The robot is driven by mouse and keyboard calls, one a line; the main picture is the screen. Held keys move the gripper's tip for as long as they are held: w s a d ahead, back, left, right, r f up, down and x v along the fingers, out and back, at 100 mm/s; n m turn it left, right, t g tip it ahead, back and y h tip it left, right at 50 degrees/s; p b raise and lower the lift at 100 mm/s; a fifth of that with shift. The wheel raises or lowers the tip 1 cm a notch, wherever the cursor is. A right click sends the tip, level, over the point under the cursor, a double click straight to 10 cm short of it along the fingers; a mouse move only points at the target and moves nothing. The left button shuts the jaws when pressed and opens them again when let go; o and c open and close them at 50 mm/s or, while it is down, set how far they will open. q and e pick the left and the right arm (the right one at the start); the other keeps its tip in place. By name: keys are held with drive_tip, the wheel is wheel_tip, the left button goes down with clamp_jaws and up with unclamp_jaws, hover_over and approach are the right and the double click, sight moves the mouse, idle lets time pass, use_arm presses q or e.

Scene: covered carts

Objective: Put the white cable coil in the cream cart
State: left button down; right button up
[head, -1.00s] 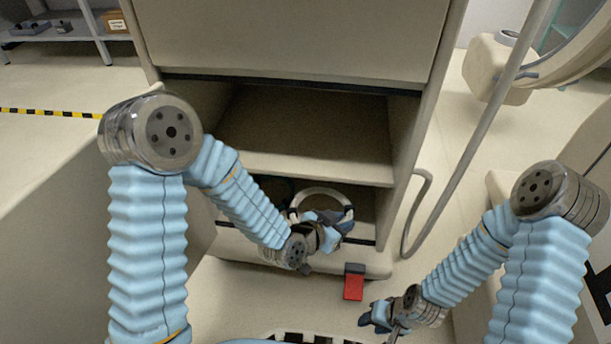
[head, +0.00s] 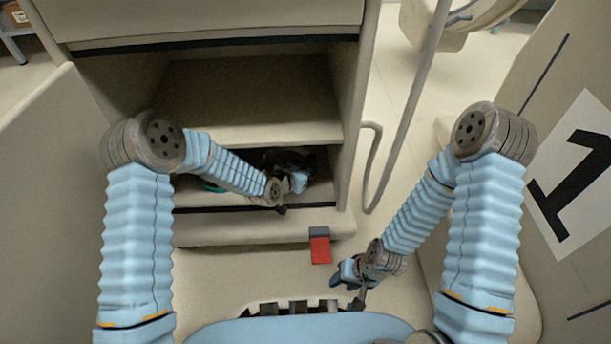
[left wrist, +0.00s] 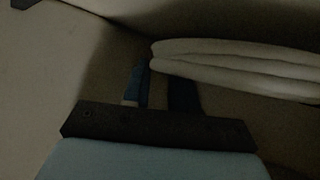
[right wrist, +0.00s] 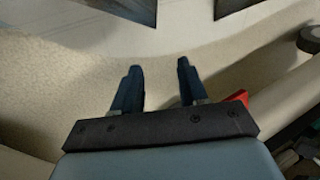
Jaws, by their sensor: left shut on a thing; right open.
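A cream cart (head: 255,228) with open shelves stands in front of me. My left gripper (head: 297,178) reaches into its dark lower compartment. In the left wrist view, the white cable coil (left wrist: 235,65) lies at the fingertips of my left gripper (left wrist: 160,75), which is shut on it. In the head view I cannot make out the coil; shadow and my gripper cover that spot. My right gripper (head: 348,280) is open and empty, low in front of the cart; its spread fingers show in the right wrist view (right wrist: 157,85).
A red tag-like piece with a grey top (head: 320,248) is at the cart's front base. A teal item (head: 212,186) lies inside the lower compartment. An open panel (head: 60,170) stands at left. A panel marked 1 (head: 560,80) stands at right. The upper shelf (head: 250,132) looks empty.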

use_arm(q)
wheel_tip(320, 180, down, 2)
drive_tip(key=shift+f, duration=0.1)
drive_tip(key=c, duration=0.9)
unclamp_jaws()
drive_tip(key=shift+s, duration=0.1)
drive_tip(key=shift+o, duration=0.2)
drive_tip(key=p+v, duration=0.2)
drive_tip(key=v, duration=1)
